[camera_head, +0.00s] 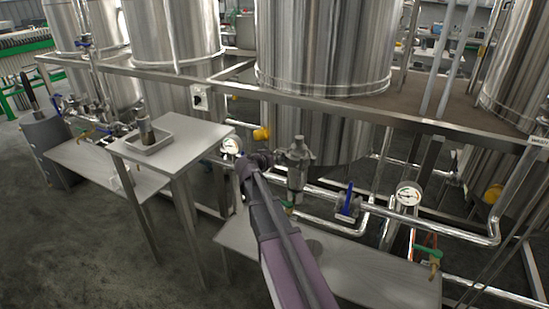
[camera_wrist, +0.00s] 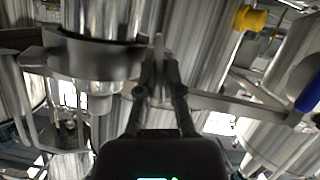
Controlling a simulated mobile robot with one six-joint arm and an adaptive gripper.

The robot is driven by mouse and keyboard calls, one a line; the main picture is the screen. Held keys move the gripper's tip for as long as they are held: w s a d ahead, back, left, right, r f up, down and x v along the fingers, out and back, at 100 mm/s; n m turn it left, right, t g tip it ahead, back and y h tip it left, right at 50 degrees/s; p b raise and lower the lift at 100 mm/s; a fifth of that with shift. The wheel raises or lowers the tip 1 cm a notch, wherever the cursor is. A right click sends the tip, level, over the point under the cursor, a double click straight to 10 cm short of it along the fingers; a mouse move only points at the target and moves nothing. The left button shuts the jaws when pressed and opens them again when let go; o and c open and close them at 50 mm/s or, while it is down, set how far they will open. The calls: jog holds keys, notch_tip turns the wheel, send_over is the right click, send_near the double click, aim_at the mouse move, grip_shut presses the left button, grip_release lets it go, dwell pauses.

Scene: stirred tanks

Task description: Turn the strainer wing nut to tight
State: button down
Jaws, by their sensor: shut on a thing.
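The strainer (camera_head: 298,168) is a grey metal body on the pipework below the middle tank in the head view. In the wrist view its clamp band (camera_wrist: 95,58) fills the upper left. My gripper (camera_head: 262,158) is at the strainer's left side in the head view. In the wrist view my gripper (camera_wrist: 160,68) has its two fingers closed together on the wing nut (camera_wrist: 159,44), a thin upright grey piece beside the band. The fingers hide most of the nut, and it is too small to make out in the head view.
A pressure gauge (camera_head: 231,146) is just left of my gripper. To the right are a blue-handled valve (camera_head: 347,199) and another gauge (camera_head: 408,196). A yellow knob (camera_head: 261,134) sits above. A small steel table (camera_head: 187,140) with a tray (camera_head: 165,136) stands at left.

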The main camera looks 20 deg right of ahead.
jog(key=shift+m+t+y, duration=0.4)
jog(key=shift+m, duration=0.5)
jog(key=shift+d, duration=0.1)
jog(key=c, duration=0.8)
grip_release()
jog(key=shift+s, duration=0.1)
